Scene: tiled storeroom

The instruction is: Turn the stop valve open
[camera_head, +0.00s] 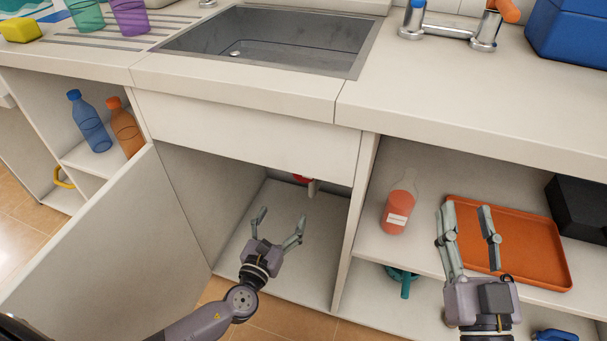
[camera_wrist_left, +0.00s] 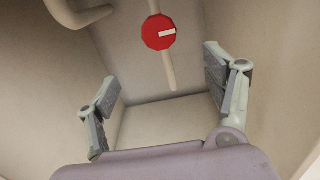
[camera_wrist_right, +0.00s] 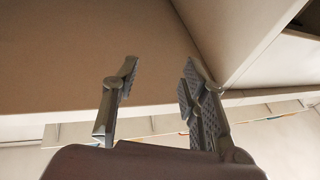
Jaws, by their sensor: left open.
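The stop valve has a red round handle with a white bar; in the left wrist view the handle (camera_wrist_left: 159,32) sits on a pale vertical pipe, ahead of and above the fingers. In the head view only a bit of the red handle (camera_head: 300,179) shows below the sink front's lower edge. My left gripper (camera_head: 280,222) is open and empty inside the cabinet under the sink, apart from the valve; its fingers also show in the left wrist view (camera_wrist_left: 165,95). My right gripper (camera_head: 466,222) is open and empty in front of the right shelf.
The cabinet door (camera_head: 120,240) stands open at left of my left arm. A divider panel (camera_head: 355,220) separates the cabinet from shelves with a red bottle (camera_head: 397,205) and an orange tray (camera_head: 530,245). The sink (camera_head: 270,40) lies above. The cabinet floor looks clear.

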